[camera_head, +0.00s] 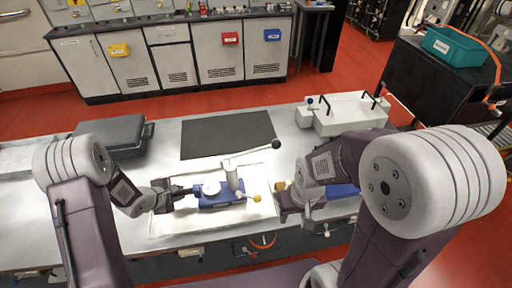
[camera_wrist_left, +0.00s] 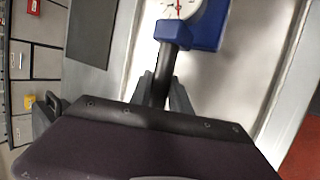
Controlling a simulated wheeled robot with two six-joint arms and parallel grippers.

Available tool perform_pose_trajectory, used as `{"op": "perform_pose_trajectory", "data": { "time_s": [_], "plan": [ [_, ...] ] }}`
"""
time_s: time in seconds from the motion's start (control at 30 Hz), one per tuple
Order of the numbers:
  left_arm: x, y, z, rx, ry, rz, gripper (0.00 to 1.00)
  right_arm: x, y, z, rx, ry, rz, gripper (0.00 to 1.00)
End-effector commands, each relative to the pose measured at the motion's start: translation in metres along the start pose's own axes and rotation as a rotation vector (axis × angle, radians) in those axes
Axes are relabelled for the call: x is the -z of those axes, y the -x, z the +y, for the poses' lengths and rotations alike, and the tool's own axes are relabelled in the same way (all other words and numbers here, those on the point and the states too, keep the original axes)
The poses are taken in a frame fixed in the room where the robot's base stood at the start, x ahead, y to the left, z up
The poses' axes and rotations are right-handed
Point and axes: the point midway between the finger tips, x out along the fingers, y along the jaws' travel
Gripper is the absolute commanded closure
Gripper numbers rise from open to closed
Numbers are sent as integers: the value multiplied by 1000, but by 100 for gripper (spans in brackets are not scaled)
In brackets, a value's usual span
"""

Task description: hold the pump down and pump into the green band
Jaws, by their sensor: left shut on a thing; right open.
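The pump (camera_head: 222,198) has a blue base and lies on a white mat (camera_head: 170,222). Its grey lever ends in a black knob (camera_head: 276,145) and slants up to the right. A white round gauge (camera_head: 211,188) sits on the base; it is cut off at the top of the left wrist view (camera_wrist_left: 182,8), where a red needle shows. I cannot make out a green band. My left gripper (camera_head: 178,192) is shut on the black bar (camera_wrist_left: 167,62) at the pump's left end. My right gripper (camera_head: 284,200) is open and empty, right of the pump and apart from it.
A yellow knob (camera_head: 257,198) sticks out at the pump's right. A dark mat (camera_head: 228,134) lies behind it. A grey case (camera_head: 112,134) stands at the left, and a white box with black handles (camera_head: 345,115) at the back right. My right arm hides part of a blue item.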

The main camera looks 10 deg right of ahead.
Motion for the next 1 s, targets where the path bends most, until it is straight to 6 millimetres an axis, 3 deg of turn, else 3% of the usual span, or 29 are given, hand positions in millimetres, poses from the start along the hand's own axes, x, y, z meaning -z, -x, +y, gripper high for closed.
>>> {"op": "perform_pose_trajectory", "data": {
  "time_s": [1.0],
  "plan": [
    [1,-4,-7,11,1,0,100,0,5,0,0,0,0,53]
  ]
}}
